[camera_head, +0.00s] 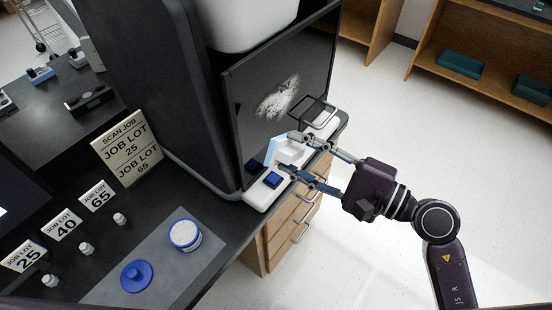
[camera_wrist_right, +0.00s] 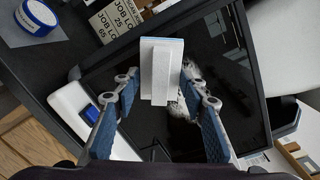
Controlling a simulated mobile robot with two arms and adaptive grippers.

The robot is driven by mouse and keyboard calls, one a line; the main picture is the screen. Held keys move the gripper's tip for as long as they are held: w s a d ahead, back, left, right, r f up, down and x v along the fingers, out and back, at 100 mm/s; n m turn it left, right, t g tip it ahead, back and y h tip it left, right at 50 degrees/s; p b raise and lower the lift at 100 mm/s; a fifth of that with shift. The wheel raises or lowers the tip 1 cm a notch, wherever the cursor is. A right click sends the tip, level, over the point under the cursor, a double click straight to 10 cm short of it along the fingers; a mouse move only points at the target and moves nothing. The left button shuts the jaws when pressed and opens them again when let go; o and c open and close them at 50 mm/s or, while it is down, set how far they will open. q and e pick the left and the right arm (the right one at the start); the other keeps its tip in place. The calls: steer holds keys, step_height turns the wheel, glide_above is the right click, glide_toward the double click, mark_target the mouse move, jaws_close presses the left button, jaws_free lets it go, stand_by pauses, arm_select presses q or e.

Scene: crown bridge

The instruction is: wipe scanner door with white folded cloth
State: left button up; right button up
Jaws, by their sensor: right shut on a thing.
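The scanner door (camera_head: 300,62) is a dark glossy panel in a black frame. A whitish smudge (camera_head: 278,97) marks its middle; door and smudge also show in the wrist view, the smudge (camera_wrist_right: 187,95) partly behind my fingers. My right gripper (camera_head: 288,153) is shut on the white folded cloth (camera_head: 290,152), in front of the door's lower part. In the wrist view the cloth (camera_wrist_right: 160,75) is a white block with a light blue edge between the fingertips. I cannot tell whether it touches the door. My left gripper is not in view.
The black counter holds job-lot signs (camera_head: 128,147), a white-and-blue tub (camera_head: 185,235), a blue lid (camera_head: 136,276) and small vials. Open floor lies to the right.

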steer(key=shift+w+d+f+m+t+h, duration=0.15)
steer(key=shift+w+d+f+m+t, duration=0.05)
steer(key=shift+d+t, duration=0.2)
steer(key=shift+w+d+f+m+t+h, duration=0.15)
steer(key=shift+d+f+m+t, duration=0.05)
steer(key=shift+d+t, duration=0.15)
steer(key=shift+w, duration=0.15)
steer(key=p+x, duration=0.2)
steer(key=x, duration=0.1)
steer(key=shift+w+a+r, duration=0.1)
steer(key=shift+a, duration=0.1)
arm_select(q)
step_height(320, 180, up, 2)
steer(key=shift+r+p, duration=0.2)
steer(key=shift+p, duration=0.1)
arm_select(e)
steer(key=shift+x, duration=1.1)
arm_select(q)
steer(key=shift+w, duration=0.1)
arm_select(e)
steer(key=shift+x, duration=0.9)
